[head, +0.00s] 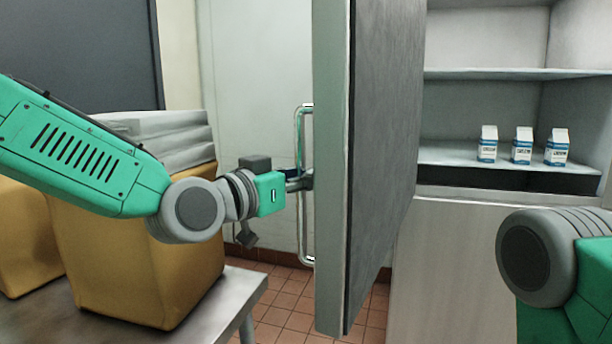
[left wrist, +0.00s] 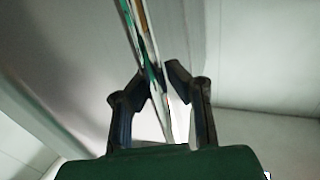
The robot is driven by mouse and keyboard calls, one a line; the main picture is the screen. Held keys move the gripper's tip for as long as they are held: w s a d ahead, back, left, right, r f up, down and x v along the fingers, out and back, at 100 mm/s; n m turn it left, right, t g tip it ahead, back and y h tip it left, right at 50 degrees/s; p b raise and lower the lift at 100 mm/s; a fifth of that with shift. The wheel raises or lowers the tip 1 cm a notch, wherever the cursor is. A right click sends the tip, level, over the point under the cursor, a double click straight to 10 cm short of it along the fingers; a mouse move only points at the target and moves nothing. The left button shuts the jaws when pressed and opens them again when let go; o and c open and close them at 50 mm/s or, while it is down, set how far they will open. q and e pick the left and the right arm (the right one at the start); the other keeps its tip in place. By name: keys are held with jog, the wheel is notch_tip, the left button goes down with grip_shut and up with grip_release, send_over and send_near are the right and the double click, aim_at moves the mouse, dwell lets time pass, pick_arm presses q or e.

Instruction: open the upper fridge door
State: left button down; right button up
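The upper fridge door (head: 385,140) stands swung well open in the head view, edge-on to me, with its dark inner side facing right. Its upright metal handle (head: 305,240) is on the left face. My left gripper (head: 306,181) is at the middle of the handle. In the left wrist view the shiny handle bar (left wrist: 150,50) runs between the two dark fingers (left wrist: 160,75), whose tips close in on it from both sides. The exact contact is partly hidden. My right gripper is out of view; only part of that arm shows at lower right.
The open fridge compartment shows shelves (head: 450,155) with three milk cartons (head: 522,146). A closed lower door (head: 450,250) is below. At left, a metal table (head: 240,283) holds yellow containers (head: 140,260) close below my left arm. Tiled floor shows between table and door.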

pick_arm(q)
jog(key=s+d, duration=0.1)
jog(key=d, duration=0.2)
jog(key=s+d, duration=0.2)
jog(key=d, duration=0.1)
jog(key=s+d, duration=0.2)
jog(key=d, duration=0.1)
jog(key=shift+s+f, duration=0.1)
jog(key=shift+w+a+f, duration=0.1)
jog(key=shift+w+a, duration=0.1)
jog(key=shift+a, duration=0.4)
jog(key=c, duration=1.5)
grip_release()
jog(key=shift+s, duration=0.15)
jog(key=shift+s+r, duration=0.35)
jog(key=shift+s, duration=0.1)
jog(key=shift+w+d+f, duration=0.2)
jog(key=shift+w+d, duration=0.05)
jog(key=shift+w, duration=0.2)
send_near(361, 183)
jog(key=v, duration=0.2)
jog(key=shift+s+a+f, duration=0.2)
jog(key=shift+s+f, duration=0.05)
jog(key=shift+s, duration=0.05)
